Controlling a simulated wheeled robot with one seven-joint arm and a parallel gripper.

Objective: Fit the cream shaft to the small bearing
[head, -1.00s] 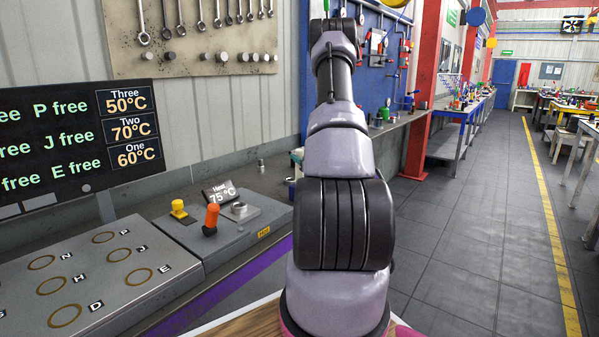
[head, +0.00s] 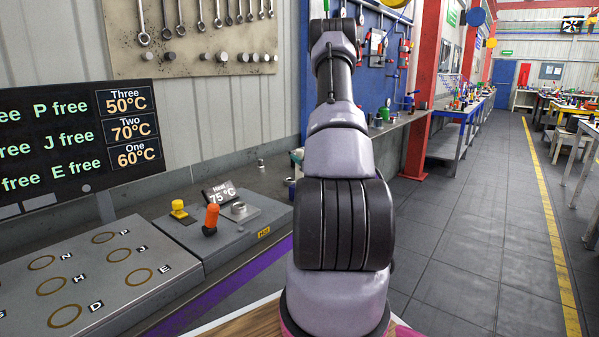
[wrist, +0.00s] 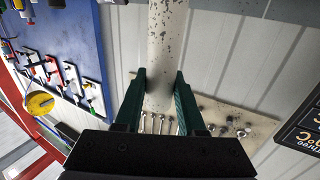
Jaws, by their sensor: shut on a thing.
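The cream shaft (wrist: 167,35), speckled with dark marks, runs up out of the top of the wrist view. My gripper (wrist: 160,82), with dark green fingers, is shut on its near end; the shaft's far end is out of frame. In the head view my arm is raised, and the gripper and shaft do not show. A small metal ring (head: 239,209) sits on the grey heater unit (head: 187,238). It looks like a bearing, but I cannot tell whether it is the small one.
A plate with lettered rings (head: 155,252) lies at left, below a status board (head: 75,145). A tool board (head: 190,35) hangs behind.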

